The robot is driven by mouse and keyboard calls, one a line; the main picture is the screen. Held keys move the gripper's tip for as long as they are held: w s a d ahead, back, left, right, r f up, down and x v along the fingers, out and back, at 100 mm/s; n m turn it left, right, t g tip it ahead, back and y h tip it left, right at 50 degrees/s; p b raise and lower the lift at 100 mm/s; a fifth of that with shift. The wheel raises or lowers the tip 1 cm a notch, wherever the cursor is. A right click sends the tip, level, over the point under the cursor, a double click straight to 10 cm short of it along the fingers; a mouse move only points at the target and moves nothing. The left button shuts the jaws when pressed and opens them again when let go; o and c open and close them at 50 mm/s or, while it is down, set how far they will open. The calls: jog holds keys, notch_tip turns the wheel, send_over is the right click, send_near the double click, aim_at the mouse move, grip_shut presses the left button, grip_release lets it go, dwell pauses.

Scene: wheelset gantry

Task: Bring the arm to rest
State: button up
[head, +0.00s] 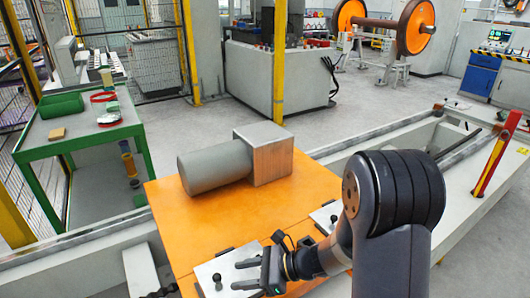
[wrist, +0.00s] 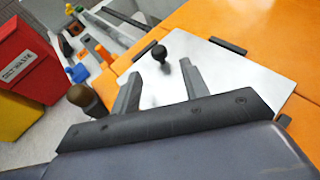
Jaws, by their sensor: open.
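My gripper (head: 247,275) is at the lower middle of the head view, over a pale metal plate (head: 222,272) at the front of the orange table. Its two fingers are apart and nothing is between them. In the wrist view the open gripper (wrist: 160,86) points toward the metal plate (wrist: 225,75) with a black round knob (wrist: 160,50) beyond the fingertips. I cannot tell the exact height above the plate. My arm bends down from the right in the head view.
A grey cylinder with a square metal block (head: 215,168) lies on the orange table (head: 165,215). A second plate (head: 325,215) is partly behind my arm. A green cart (head: 75,140) stands left. Red and yellow bins (wrist: 25,65) show in the wrist view. Grey floor is open behind the table.

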aim_at(217, 275)
jog(key=b+x, duration=0.1)
jog(key=x, duration=0.5)
jog(key=shift+s+f, duration=0.1)
jog(key=shift+f, duration=0.05)
jog(key=shift+r+p, duration=0.35)
jog(key=shift+r, duration=0.9)
jog(key=shift+d, duration=0.1)
